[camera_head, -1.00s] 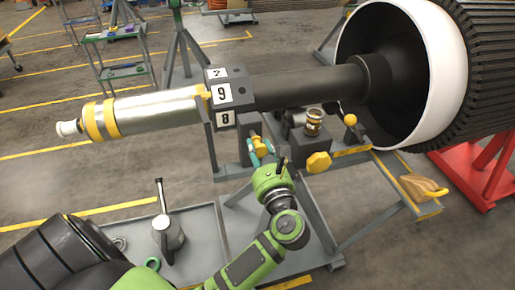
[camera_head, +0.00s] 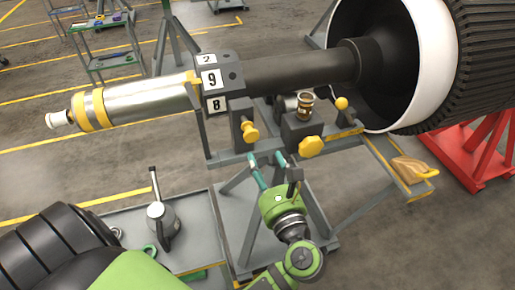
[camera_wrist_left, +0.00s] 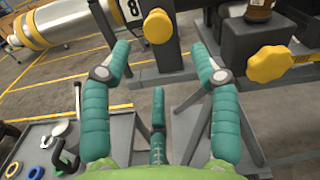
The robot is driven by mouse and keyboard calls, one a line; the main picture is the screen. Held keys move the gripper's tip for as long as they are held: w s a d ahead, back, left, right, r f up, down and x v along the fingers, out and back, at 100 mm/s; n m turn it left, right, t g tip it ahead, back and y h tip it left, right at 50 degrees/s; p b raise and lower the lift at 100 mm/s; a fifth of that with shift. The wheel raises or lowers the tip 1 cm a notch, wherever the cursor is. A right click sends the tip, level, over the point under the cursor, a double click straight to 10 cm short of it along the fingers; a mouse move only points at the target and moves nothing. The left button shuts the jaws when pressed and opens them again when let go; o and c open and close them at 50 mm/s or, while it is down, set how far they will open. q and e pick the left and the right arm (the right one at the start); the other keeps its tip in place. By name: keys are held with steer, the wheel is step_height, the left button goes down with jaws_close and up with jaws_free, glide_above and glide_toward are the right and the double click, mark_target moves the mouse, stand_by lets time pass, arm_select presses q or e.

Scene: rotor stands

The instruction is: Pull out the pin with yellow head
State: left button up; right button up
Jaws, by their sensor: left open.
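The pin with yellow head (camera_head: 250,133) sits in a dark block below the numbered black collar (camera_head: 212,80) on the shaft. Its yellow head sticks out toward me, and it also shows in the left wrist view (camera_wrist_left: 157,27). My left gripper (camera_head: 268,167) is open, its teal fingers apart and empty, just below and in front of the pin head. In the left wrist view the left gripper (camera_wrist_left: 160,52) has its fingertips either side of the space below the head, not touching it. My right gripper is out of view.
A yellow lobed knob (camera_head: 311,146) and a yellow ball handle (camera_head: 341,103) are right of the pin on the grey stand. A brass fitting (camera_head: 305,110) stands above the knob.

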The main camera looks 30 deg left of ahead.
arm_select(q)
steer(key=shift+v, duration=1.45)
steer(key=shift+w, duration=0.1)
